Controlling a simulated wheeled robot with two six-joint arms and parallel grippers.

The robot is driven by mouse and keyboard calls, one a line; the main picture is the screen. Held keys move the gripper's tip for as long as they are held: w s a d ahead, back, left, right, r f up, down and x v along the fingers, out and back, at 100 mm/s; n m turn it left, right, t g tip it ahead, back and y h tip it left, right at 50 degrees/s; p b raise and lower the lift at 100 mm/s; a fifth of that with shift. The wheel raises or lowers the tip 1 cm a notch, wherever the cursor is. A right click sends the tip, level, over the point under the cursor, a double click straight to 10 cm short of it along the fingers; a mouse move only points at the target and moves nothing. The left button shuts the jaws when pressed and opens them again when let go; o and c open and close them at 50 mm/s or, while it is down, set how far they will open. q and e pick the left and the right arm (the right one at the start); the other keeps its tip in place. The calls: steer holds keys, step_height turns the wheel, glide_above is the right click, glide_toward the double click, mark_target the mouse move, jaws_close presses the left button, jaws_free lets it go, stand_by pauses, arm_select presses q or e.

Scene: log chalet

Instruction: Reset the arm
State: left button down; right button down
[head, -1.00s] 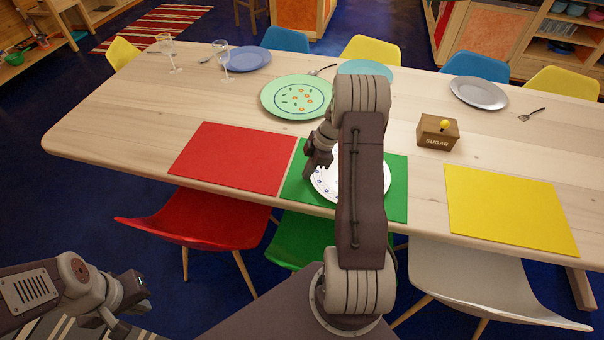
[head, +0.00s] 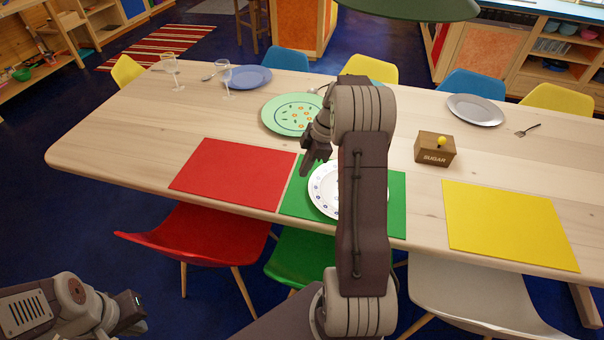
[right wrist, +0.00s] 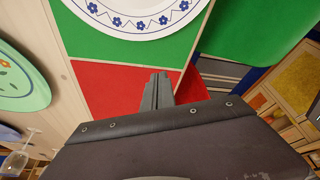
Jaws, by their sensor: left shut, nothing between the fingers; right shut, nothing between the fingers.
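My right arm rises in the middle of the head view. Its gripper (head: 312,163) is shut and empty, above the table near the line between the red and green mats. The shut fingers also show in the right wrist view (right wrist: 157,92). A white plate with blue flowers (head: 323,192) lies on the green mat, partly hidden by my right arm; its rim shows in the right wrist view (right wrist: 150,20). My left gripper (head: 130,318) is at the lower left of the head view, low beside the table and away from it, shut and empty.
The wooden table (head: 120,140) holds a red mat (head: 235,172), a green mat (head: 395,215), a yellow mat (head: 510,225), a sugar box (head: 434,150), a green patterned plate (head: 270,118) and two glasses. Red (head: 190,235) and white (head: 470,290) chairs stand at the near edge.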

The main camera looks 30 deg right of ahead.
steer(key=w+a+r+n+p, duration=0.2)
steer(key=a+r+n, duration=0.1)
steer(key=a+r, duration=0.4)
steer(key=s+a+r+g+p, duration=0.1)
steer(key=s+a+r+p, duration=0.1)
steer(key=s+a, duration=0.6)
steer(key=s+a+f+m+h, duration=0.1)
steer(key=s+f+m, duration=0.1)
steer(key=s+m, duration=0.3)
steer(key=s+a+f+m+h+p, duration=0.1)
steer(key=s+m, duration=0.4)
steer(key=m, duration=0.6)
step_height(320, 180, down, 2)
steer(key=shift+a+f+t+h, duration=0.15)
steer(key=shift+a+t+h, duration=0.15)
steer(key=shift+a+h, duration=0.25)
steer(key=shift+d, duration=0.1)
